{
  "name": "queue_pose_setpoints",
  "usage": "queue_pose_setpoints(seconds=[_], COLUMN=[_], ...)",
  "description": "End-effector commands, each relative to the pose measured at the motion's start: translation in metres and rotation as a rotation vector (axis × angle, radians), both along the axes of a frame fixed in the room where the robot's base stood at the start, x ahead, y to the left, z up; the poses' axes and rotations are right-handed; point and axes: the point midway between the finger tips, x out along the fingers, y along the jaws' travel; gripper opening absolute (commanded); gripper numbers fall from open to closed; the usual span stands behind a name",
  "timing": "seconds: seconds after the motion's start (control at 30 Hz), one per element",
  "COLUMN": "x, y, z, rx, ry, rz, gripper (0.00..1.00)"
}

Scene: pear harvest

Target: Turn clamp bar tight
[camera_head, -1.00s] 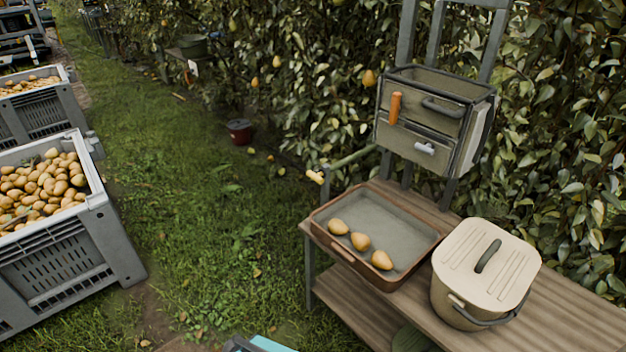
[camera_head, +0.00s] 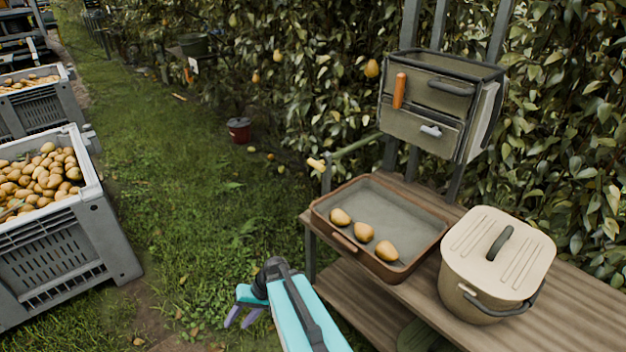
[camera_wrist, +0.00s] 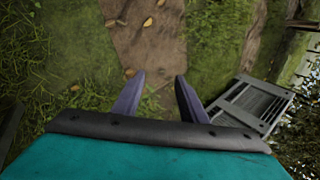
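A green bar (camera_head: 352,147) with a tan end (camera_head: 316,164) sticks out at the left end of the wooden bench, just behind the tray; I take it to be the clamp bar. How tight it is I cannot tell. My gripper (camera_head: 237,325) has purple fingers and is low over the grass, left of the bench and well apart from the bar. In the wrist view my gripper (camera_wrist: 158,80) is open, with nothing between its fingers; they point at bare ground and grass. The bar is not visible in the wrist view.
A brown-rimmed tray (camera_head: 334,231) with three pears and a lidded cream bucket (camera_head: 482,302) stand on the bench (camera_head: 540,312). A grey crate (camera_head: 60,248) of pears is at left. Grass between is open.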

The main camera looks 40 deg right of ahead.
Motion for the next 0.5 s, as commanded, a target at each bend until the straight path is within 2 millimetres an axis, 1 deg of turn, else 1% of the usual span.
queue_pose_setpoints(seconds=[0.03, 0.17, 0.2, 0.27, 0.4, 0.47, 0.5], x=[0.014, 0.043, 0.051, 0.062, 0.080, 0.085, 0.088], y=[-0.017, -0.056, -0.069, -0.090, -0.140, -0.163, -0.179], z=[0.004, 0.032, 0.042, 0.057, 0.094, 0.111, 0.123], rx=[0.015, 0.053, 0.063, 0.077, 0.100, 0.105, 0.108], ry=[-0.046, -0.167, -0.205, -0.263, -0.399, -0.460, -0.499], rz=[-0.041, -0.133, -0.162, -0.205, -0.299, -0.338, -0.365], gripper=[0.39, 0.39, 0.39, 0.39, 0.39, 0.39, 0.39])
